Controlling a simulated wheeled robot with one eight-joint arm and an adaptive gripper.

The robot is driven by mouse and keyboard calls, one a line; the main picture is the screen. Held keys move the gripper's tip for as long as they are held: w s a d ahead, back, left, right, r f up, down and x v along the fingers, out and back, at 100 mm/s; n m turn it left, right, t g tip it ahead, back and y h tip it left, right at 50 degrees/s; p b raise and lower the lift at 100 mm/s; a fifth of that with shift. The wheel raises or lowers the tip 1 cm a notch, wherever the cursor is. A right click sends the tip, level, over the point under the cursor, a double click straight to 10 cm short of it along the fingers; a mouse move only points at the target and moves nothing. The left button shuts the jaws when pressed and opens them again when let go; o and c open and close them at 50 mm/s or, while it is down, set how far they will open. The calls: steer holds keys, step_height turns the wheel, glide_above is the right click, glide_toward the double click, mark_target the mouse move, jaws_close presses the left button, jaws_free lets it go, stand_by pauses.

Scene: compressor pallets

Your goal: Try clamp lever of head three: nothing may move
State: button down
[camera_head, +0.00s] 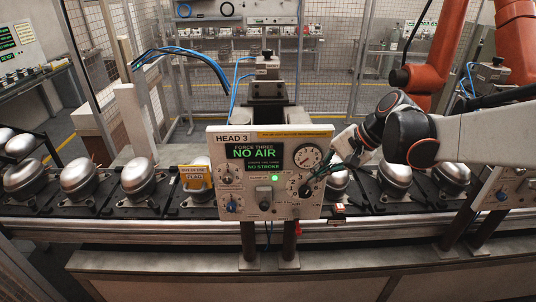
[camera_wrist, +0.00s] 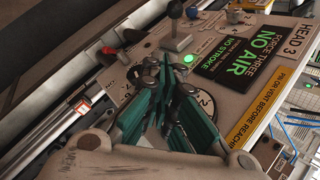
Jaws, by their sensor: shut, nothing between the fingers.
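The head three panel (camera_head: 222,150) stands upright in the middle of the head view and reads NO AIR, NO STROKE. It also fills much of the wrist view (camera_wrist: 210,85). A small lever (camera_head: 264,192) stands at its lower centre, and shows in the wrist view (camera_wrist: 177,36); I cannot tell whether it is the clamp lever. A numbered dial (camera_wrist: 206,100) sits at the panel's lower right, partly hidden by my fingers. My gripper (camera_head: 313,184) is shut and empty, its green fingers (camera_wrist: 166,72) over this dial. I cannot tell if they touch it.
A green lamp (camera_head: 275,178) is lit on the panel. A yellow out-of-use flag (camera_head: 196,177) stands left of the panel. Rounded metal compressors (camera_head: 139,175) line the conveyor rail (camera_head: 100,225).

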mark_target(264, 202)
steer(key=shift+w+a, duration=0.15)
steer(key=shift+w, duration=0.6)
steer(key=shift+f, duration=0.1)
steer(key=a+f, duration=0.9)
steer(key=shift+w+f, duration=0.15)
steer(key=shift+w, duration=0.3)
steer(key=shift+f+b, duration=0.1)
steer(key=shift+b, duration=0.2)
steer(key=shift+s+f+t+b, duration=0.1)
steer(key=shift+s+t+b, duration=0.15)
steer(key=shift+t+b, duration=0.05)
